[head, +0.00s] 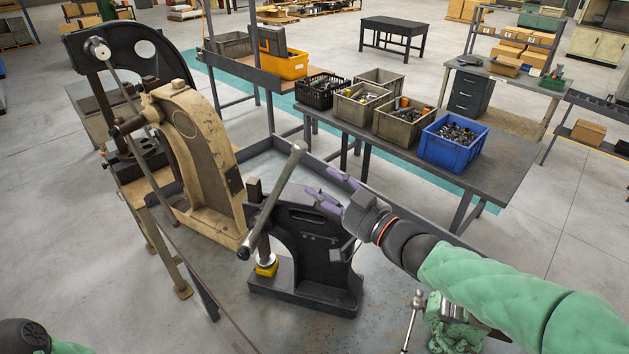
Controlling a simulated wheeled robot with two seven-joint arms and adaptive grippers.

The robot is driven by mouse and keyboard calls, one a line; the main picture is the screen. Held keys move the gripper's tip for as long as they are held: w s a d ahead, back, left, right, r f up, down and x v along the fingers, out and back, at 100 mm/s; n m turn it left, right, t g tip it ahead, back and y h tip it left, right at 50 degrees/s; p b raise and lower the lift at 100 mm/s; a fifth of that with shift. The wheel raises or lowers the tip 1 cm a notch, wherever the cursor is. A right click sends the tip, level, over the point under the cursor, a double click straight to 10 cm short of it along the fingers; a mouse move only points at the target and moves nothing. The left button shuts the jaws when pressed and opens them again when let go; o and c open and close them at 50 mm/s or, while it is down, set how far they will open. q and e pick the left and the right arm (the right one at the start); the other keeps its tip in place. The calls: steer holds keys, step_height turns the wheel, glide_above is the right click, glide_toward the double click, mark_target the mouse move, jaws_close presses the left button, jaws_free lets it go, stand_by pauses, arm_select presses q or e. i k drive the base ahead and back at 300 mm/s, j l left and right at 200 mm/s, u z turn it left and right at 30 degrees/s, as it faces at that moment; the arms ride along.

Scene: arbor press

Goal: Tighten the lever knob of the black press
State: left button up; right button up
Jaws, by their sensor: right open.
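The small black press (318,268) stands on the grey bench in the middle of the head view. Its metal lever (273,200) slants from upper right to lower left, with an upper end knob (298,148) and a lower end knob (244,252). How tightly either knob sits cannot be seen. My right gripper (319,182), with purple fingers, is open and empty. It appears just right of the lever, above the press frame, apart from both knobs. My left arm shows only at the bottom left corner; its gripper is out of view.
A beige press (205,150) stands left of the black press, and a larger black press (110,45) stands behind it. A green vise (452,325) is at the bottom right. A table behind holds a blue crate (453,150) and several bins.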

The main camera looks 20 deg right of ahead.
mark_target(244, 254)
steer(key=k, duration=1)
